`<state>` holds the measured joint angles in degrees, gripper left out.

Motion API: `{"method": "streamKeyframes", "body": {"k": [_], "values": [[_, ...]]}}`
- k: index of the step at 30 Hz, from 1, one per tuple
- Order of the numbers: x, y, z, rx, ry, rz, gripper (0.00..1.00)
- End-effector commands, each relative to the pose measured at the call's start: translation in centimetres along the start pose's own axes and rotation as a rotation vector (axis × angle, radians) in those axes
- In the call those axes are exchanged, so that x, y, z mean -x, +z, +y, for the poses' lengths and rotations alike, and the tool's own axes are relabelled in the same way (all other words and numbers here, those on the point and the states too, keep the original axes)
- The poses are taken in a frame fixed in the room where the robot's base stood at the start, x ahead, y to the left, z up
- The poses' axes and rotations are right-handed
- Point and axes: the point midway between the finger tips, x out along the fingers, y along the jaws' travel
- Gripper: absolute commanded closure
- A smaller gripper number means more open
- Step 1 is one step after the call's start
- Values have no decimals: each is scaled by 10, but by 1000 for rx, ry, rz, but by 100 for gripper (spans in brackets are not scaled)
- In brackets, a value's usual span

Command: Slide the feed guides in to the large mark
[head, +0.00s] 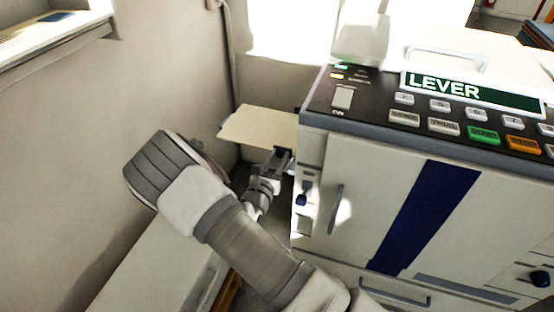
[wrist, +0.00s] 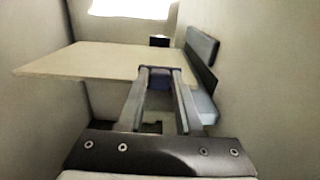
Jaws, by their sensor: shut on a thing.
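The cream feed tray (head: 262,127) juts from the left side of the machine. In the wrist view the tray (wrist: 85,58) lies flat ahead of my gripper. My gripper (head: 281,156) is at the tray's near edge, close to the machine. In the wrist view my gripper (wrist: 160,76) is shut on a small dark blue piece (wrist: 158,84) at that edge, probably a feed guide's grip. A small dark block (wrist: 160,41) stands at the tray's far edge, perhaps the other guide. The large mark cannot be made out.
The machine (head: 400,190) fills the right, with a display (head: 440,88) reading LEVER. A blue knob (head: 301,199) sits on its left front. A grey-blue bar (wrist: 202,45) runs right of the tray. A wall (head: 110,110) bounds the left.

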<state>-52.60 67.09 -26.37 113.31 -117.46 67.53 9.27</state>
Motion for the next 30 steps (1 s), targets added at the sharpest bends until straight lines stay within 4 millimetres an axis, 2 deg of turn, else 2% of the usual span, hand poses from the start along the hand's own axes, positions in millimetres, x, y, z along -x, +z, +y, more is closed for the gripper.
{"method": "streamKeyframes", "body": {"k": [1, 2, 6, 7, 16, 20, 23, 30], "values": [[0, -1, 0, 1, 0, 2, 100], [0, -1, 0, 1, 0, 2, 64], [0, 0, 0, 1, 0, 1, 39], [0, 0, 0, 1, 0, 1, 35], [1, 0, 0, 0, 0, 1, 35], [12, 0, 1, 1, 2, 3, 35], [28, 2, 1, 2, 3, 2, 35], [87, 2, 1, 2, 4, 3, 35]]}}
